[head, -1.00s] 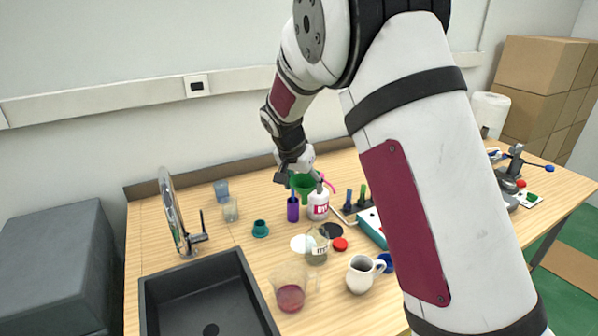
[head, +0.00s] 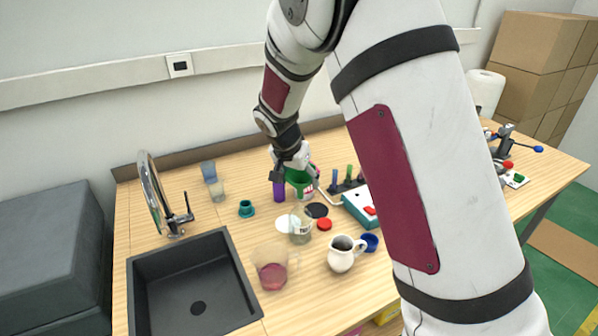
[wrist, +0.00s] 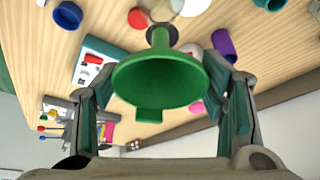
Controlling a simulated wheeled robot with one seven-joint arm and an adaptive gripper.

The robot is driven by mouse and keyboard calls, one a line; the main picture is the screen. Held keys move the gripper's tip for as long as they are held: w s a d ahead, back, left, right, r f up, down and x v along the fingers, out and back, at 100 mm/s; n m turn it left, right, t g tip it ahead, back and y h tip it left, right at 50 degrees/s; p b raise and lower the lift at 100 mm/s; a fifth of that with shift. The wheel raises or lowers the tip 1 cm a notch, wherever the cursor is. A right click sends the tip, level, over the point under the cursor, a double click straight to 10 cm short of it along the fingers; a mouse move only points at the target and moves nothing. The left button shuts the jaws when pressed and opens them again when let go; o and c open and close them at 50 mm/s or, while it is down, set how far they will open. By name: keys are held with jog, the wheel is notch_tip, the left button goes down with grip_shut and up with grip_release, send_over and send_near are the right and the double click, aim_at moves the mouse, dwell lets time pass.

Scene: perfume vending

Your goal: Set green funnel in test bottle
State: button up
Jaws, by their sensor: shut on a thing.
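The green funnel (head: 299,178) is in my gripper (head: 294,170), held above the table near the back middle. In the wrist view the funnel (wrist: 160,80) sits between the two fingers (wrist: 168,105), wide mouth towards the camera and narrow spout pointing away. The test bottle (head: 301,226), a clear glass jar with a white label, stands upright on the table, nearer the front than the funnel and apart from it. In the wrist view clear glass shows at the top edge, beyond the spout.
A purple container (head: 279,190) stands just left of the funnel; a white bottle is mostly hidden behind it. A black disc (head: 317,210), a white disc (head: 285,223) and a red cap (head: 325,224) lie around the jar. A beaker (head: 270,268) and white pitcher (head: 341,257) stand in front.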

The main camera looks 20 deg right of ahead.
aim_at(299, 193)
jog(key=shift+f+b, duration=0.4)
jog(key=shift+f, duration=2.25)
jog(key=o, duration=1)
